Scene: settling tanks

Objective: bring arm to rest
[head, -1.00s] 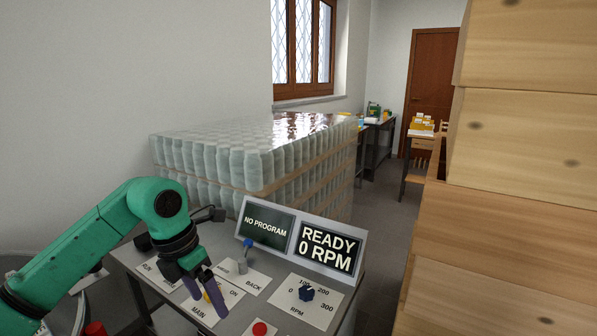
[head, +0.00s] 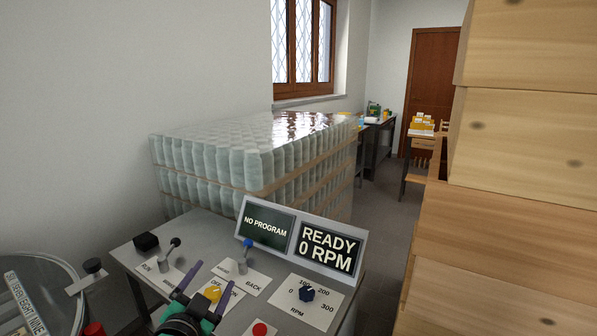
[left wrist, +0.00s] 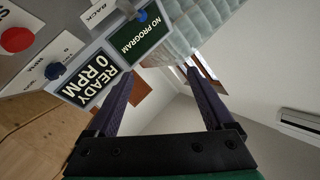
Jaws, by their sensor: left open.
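My left gripper (head: 216,276) is low in the head view, its dark purple fingers open and pointing up over the front of the grey control console (head: 200,240). Nothing shows between the fingers in the left wrist view (left wrist: 160,76). In the head view they flank the yellow knob (head: 213,292); I cannot tell whether they touch it. The display (head: 328,249) reads READY 0 RPM, and the panel beside it (head: 267,226) reads NO PROGRAM. My right gripper is not in view.
The console carries a black lever (head: 171,247), a blue-tipped lever (head: 246,252), a dark blue RPM knob (head: 307,293) and a red button (head: 260,329). A round clear-lidded vessel (head: 66,284) is at left. Wrapped bottles (head: 240,165) stand behind; wooden boxes (head: 530,140) rise at right.

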